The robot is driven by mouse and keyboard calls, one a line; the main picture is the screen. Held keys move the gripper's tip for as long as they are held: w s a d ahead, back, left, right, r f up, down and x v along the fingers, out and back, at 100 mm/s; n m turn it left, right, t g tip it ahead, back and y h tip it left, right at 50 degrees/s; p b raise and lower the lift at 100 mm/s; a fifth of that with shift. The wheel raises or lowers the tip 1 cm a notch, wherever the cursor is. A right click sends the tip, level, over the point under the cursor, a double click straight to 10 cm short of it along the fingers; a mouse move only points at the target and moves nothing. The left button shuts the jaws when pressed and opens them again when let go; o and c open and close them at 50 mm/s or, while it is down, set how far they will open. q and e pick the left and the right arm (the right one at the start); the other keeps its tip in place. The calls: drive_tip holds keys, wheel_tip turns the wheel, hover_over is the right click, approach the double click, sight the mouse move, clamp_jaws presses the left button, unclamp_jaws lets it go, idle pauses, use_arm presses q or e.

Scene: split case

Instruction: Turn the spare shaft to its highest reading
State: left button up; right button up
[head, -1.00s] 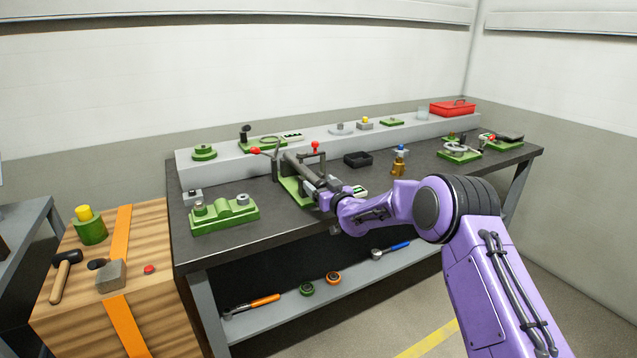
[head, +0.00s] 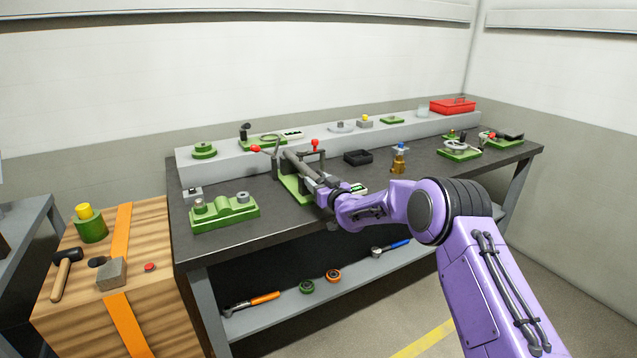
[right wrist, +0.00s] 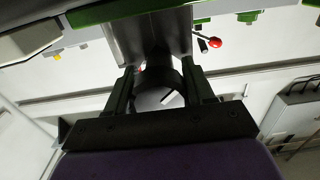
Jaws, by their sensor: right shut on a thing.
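The spare shaft (head: 298,163) is a dark grey bar lying in a green fixture (head: 291,187) on the workbench, between uprights with red-knobbed levers. My right gripper (head: 325,186) is shut on the near end of the shaft. In the right wrist view, the two dark fingers (right wrist: 161,92) stand either side of a round grey shaft end (right wrist: 158,98) with a white mark on it. A small readout with a green display (head: 358,188) sits just right of the gripper; its figures are too small to read. My left gripper is out of view.
A green block with two seats (head: 225,211) stands left of the fixture. A black tray (head: 357,157) and a brass bottle-like item (head: 398,160) stand to the right. A raised grey ledge (head: 235,166) runs along the back.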

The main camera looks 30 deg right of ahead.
drive_tip(key=shift+r+n, duration=0.1)
drive_tip(key=shift+n, duration=0.3)
drive_tip(key=n+b, duration=0.3)
drive_tip(key=n, duration=0.1)
drive_tip(key=shift+a, duration=0.15)
drive_tip(key=shift+n+b, duration=1.15)
drive_tip(key=shift+n, duration=0.75)
drive_tip(key=o, duration=1)
drive_tip(key=shift+a, duration=0.1)
